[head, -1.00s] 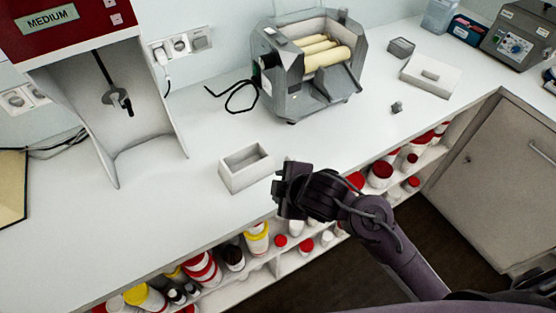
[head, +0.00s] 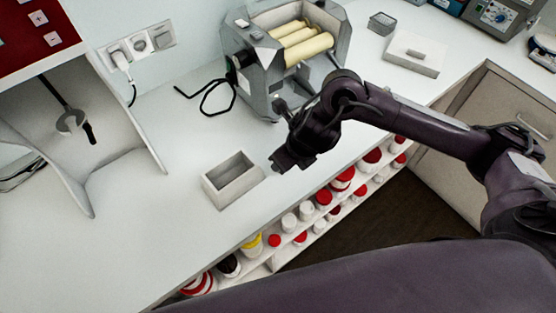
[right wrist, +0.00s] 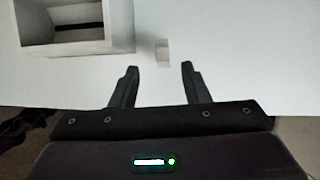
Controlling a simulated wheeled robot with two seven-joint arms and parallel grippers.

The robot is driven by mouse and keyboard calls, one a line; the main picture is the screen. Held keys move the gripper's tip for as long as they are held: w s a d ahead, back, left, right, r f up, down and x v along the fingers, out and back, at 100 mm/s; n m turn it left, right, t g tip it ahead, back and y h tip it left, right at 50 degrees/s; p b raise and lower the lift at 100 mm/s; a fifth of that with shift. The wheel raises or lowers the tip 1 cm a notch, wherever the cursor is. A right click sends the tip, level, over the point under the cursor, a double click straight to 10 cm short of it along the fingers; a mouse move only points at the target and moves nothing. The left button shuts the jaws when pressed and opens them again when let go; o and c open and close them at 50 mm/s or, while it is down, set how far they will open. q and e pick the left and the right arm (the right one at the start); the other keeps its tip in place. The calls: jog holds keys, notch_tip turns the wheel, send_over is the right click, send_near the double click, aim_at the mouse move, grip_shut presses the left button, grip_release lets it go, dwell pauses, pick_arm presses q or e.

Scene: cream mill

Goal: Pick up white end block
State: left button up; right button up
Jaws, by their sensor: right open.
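A small white block (right wrist: 162,50) sits on the white counter in the right wrist view. It lies just ahead of the fingertips, in line with the gap between them and apart from both. My right gripper (right wrist: 159,67) is open and empty. In the head view, my right gripper (head: 277,165) is low over the counter's front edge, just right of an open white box. I cannot make out the small block in the head view, where the gripper may hide it. My left gripper is not in view.
The open white box (head: 210,190) stands left of the gripper; its near corner shows in the right wrist view (right wrist: 120,35). A grey roller mill (head: 258,85) stands behind. Shelves with several jars (head: 290,222) lie below the front edge.

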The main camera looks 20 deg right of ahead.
jog(key=shift+x, duration=0.95)
jog(key=x, duration=0.2)
jog(key=p+x, duration=0.1)
jog(key=shift+w+f, duration=0.5)
jog(key=shift+f, duration=0.25)
grip_shut()
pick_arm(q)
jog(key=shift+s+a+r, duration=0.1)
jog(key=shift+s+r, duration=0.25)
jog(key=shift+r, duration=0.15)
